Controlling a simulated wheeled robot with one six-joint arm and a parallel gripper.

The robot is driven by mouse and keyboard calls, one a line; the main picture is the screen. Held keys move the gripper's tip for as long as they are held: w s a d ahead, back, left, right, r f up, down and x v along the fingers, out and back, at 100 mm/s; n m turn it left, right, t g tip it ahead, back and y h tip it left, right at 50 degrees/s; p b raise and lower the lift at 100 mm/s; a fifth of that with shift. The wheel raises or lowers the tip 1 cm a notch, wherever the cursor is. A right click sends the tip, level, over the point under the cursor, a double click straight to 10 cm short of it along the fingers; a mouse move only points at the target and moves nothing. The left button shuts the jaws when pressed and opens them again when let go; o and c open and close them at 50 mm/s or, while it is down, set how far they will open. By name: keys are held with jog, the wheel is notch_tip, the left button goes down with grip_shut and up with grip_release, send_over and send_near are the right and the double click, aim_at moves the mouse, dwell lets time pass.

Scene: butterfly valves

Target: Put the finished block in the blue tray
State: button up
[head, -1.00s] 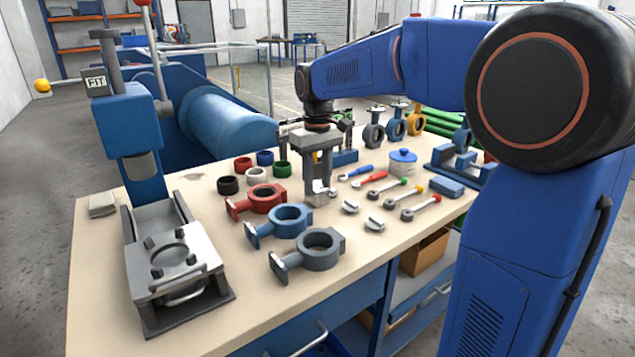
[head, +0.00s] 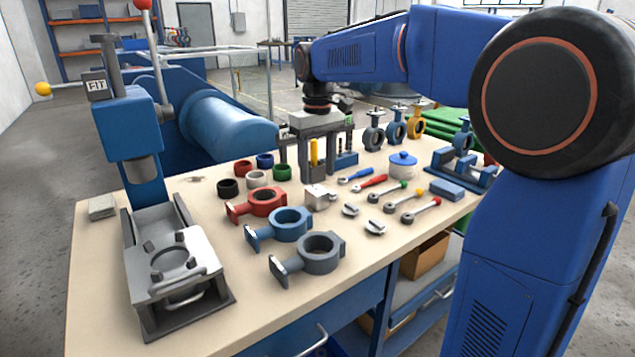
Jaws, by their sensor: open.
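A small pale grey block (head: 318,197) sits on the bench top, right of the red valve body. My gripper (head: 316,162) is above and behind it, pointing down, with its jaws apart and empty. A dark holder with a yellow-handled item (head: 314,153) shows between the fingers in the picture; I cannot tell how far behind them it is. I cannot clearly make out a blue tray. A flat blue item (head: 447,189) lies at the right of the bench, and a blue rack (head: 345,161) is partly hidden behind my gripper.
Red (head: 257,204), blue (head: 279,224) and grey (head: 308,256) valve bodies lie in front. Several coloured rings (head: 255,173) stand at left, and wrenches (head: 372,182) at right. A press (head: 170,265) fills the left end.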

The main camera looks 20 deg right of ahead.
notch_tip(320, 180, up, 6)
jog(key=shift+r, duration=0.2)
jog(key=o, duration=0.4)
jog(key=shift+r, duration=0.25)
jog(key=n+t+h, duration=0.1)
jog(key=n+h, duration=0.3)
jog(key=n, duration=1.4)
send_near(316, 189)
jog(key=x, duration=0.5)
jog(key=shift+s+d, duration=0.15)
jog(key=shift+d, duration=0.05)
jog(key=shift+x, duration=2.6)
